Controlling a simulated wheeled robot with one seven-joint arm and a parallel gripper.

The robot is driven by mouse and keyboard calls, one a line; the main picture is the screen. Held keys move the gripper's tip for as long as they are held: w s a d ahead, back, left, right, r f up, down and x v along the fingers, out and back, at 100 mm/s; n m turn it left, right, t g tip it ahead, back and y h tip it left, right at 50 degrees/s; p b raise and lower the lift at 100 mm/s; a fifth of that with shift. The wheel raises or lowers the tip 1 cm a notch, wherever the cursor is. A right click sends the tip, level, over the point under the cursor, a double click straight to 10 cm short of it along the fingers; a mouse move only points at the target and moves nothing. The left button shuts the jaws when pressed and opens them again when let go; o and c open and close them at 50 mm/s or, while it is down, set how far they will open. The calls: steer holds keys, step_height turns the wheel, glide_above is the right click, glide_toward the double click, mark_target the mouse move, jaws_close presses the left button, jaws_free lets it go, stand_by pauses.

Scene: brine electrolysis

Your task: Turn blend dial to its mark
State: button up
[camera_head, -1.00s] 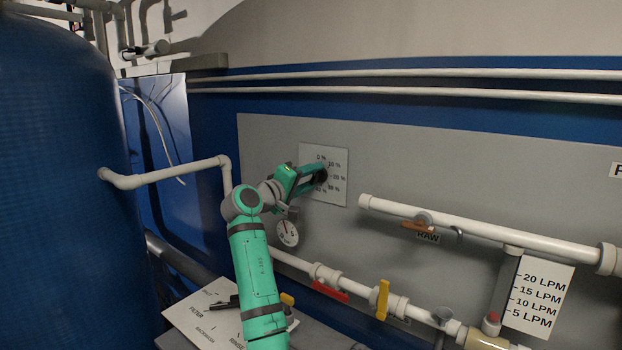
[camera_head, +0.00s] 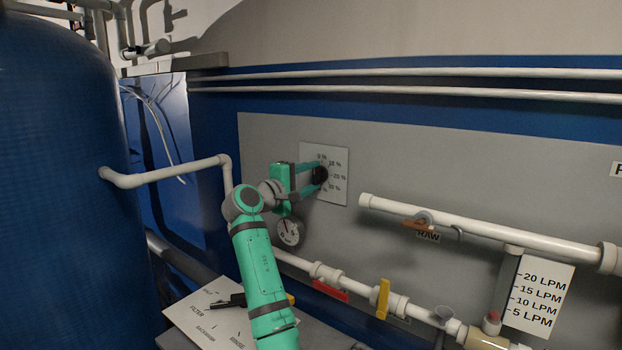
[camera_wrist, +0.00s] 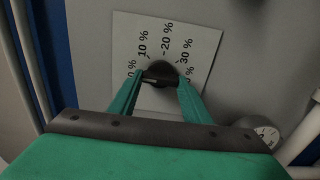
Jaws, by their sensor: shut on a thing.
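The blend dial is a black knob (camera_head: 320,174) on a white plate (camera_head: 338,154) with percent marks, fixed to the grey panel. It also shows in the wrist view (camera_wrist: 161,71), with marks such as 10 %, 20 % and 30 % fanned around its far side. My gripper (camera_head: 317,175) is shut on the dial, one green finger on each side of it; both fingers show in the wrist view (camera_wrist: 160,78). The fingers hide part of the dial and the lower marks. I cannot tell which mark the dial points to.
A round gauge (camera_head: 289,231) sits just below my gripper. A white pipe (camera_head: 480,229) with an orange-handled valve runs to the right of the plate. A large blue tank (camera_head: 55,180) stands at the left. The panel above the plate is clear.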

steer(key=shift+f, duration=0.15)
steer(key=o, duration=1)
steer(key=shift+o, duration=0.2)
steer(key=v, duration=1)
steer(key=shift+s+a, duration=0.2)
steer(key=shift+s, duration=0.15)
